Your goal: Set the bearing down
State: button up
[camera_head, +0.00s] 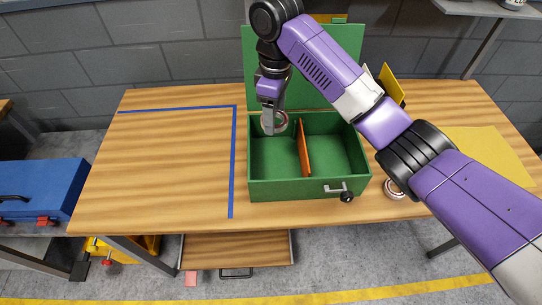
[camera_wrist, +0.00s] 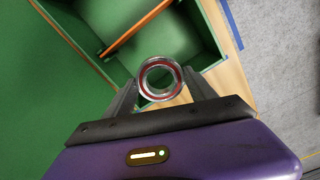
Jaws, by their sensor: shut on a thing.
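The bearing (camera_wrist: 178,82) is a metal ring with a dark red band, held between the two fingers of my gripper (camera_wrist: 161,84) in the wrist view. In the head view the bearing (camera_head: 281,122) shows at the tip of my gripper (camera_head: 271,121), over the left rear part of an open green box (camera_head: 296,190). An orange divider (camera_head: 303,150) splits the box into a left and a right compartment. The bearing appears to be above the left compartment. Its height over the box floor is hard to tell.
The box's green lid (camera_head: 258,65) stands open behind it. Another ring-shaped part (camera_head: 394,190) lies right of the box, partly behind my arm. Blue tape (camera_head: 233,165) marks a clear area on the table's left. A yellow sheet (camera_head: 490,150) lies at right.

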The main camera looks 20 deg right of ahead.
jog(key=b, duration=0.6)
send_over(274, 165)
notch_tip(274, 165, down, 14)
jog(key=shift+r, duration=0.2)
jog(key=shift+f+p, duration=0.35)
jog(key=shift+f, duration=2.3)
jog(key=shift+f, duration=0.15)
jog(key=o, duration=1.7)
notch_tip(274, 165, up, 12)
jog(key=shift+r+p, duration=0.15)
jog(key=shift+p, duration=1.05)
